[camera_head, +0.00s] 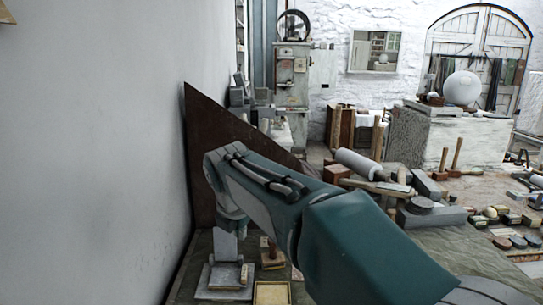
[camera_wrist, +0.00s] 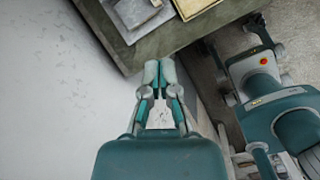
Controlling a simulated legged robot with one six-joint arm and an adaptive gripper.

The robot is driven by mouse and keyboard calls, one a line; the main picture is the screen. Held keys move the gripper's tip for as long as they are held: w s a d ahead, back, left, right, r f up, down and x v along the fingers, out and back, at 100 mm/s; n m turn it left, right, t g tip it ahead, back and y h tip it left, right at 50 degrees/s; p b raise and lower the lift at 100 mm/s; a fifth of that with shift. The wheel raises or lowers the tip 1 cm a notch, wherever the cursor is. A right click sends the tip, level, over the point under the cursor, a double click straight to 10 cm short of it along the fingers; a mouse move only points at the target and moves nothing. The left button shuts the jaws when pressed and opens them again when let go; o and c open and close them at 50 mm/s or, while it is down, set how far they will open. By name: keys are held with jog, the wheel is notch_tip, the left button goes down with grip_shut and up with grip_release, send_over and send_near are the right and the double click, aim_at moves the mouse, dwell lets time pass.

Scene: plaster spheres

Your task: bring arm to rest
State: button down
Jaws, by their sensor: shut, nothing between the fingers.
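In the wrist view my gripper (camera_wrist: 158,73) is shut, its two fingertips together with nothing between them. It is over the pale wall or floor surface (camera_wrist: 65,95), just short of the edge of a worktable (camera_wrist: 140,58). In the head view my teal and grey arm reaches up and to the left from the bottom right, over the table. The gripper itself cannot be made out there.
A white wall (camera_head: 95,150) stands close on the left, with a dark brown board (camera_head: 200,125) leaning at it. Stone pieces (camera_head: 224,280) stand under my arm. A roller (camera_head: 358,164), mallets (camera_head: 456,155) and a white sphere (camera_head: 462,88) are to the right.

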jog(key=s+d+m, duration=1.1)
jog(key=d+m, duration=0.3)
jog(key=d, duration=0.1)
jog(key=s+d+f+m, duration=0.3)
jog(key=s+m, duration=0.4)
jog(key=m, duration=0.1)
jog(key=s+d+f+m+t, duration=0.1)
jog(key=s+d+f+m, duration=0.3)
jog(key=s+m, duration=0.3)
jog(key=shift+f+m, duration=0.2)
jog(key=shift+m, duration=0.2)
jog(key=shift+d, duration=0.1)
